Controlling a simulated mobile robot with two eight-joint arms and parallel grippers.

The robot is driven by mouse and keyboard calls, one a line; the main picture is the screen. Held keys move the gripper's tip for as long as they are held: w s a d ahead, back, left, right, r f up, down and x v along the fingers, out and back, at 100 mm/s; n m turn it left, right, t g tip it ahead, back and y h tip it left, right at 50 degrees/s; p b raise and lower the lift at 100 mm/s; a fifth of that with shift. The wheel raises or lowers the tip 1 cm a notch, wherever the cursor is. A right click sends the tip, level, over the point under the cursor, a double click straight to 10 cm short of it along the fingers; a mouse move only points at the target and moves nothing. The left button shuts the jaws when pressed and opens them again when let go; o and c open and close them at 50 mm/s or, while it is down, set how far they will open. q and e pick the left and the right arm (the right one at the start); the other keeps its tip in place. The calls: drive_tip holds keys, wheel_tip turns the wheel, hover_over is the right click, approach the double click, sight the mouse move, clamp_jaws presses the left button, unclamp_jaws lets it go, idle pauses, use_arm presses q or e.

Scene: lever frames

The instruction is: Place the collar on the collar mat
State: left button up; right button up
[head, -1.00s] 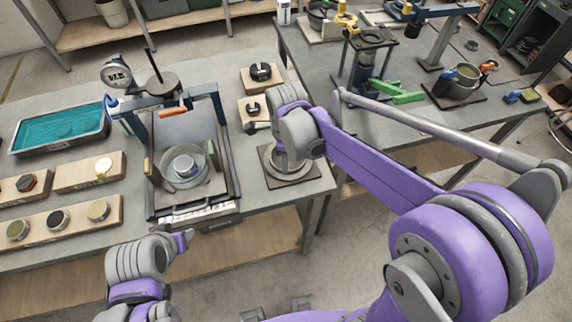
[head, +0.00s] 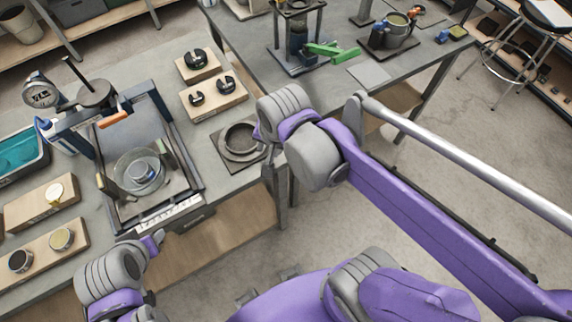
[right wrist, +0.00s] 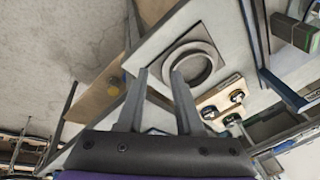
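The collar (head: 240,152), a grey ring, lies flat on a dark square mat (head: 226,158) at the near right corner of the left table. In the right wrist view the collar (right wrist: 213,66) and the mat (right wrist: 160,47) show beyond my right gripper (right wrist: 160,72). Its two fingers are apart with nothing between them, and the right finger overlaps the ring in the picture. In the head view my right wrist is just right of the mat, and its fingers are hidden. My left gripper (head: 152,244) is low at the left, by the table's front edge; its fingers are not clear.
A press frame (head: 178,130) with a glass bowl (head: 120,176) stands left of the mat. Wooden blocks with dark parts (head: 212,98) lie behind it. A second table holds a green clamp (head: 330,52) and a flat grey square (head: 369,74).

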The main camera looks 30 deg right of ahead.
drive_tip(key=s+d+f+n+t, duration=0.2)
drive_tip(key=s+f+n, duration=0.2)
drive_tip(key=n, duration=0.5)
drive_tip(key=shift+s, duration=0.65)
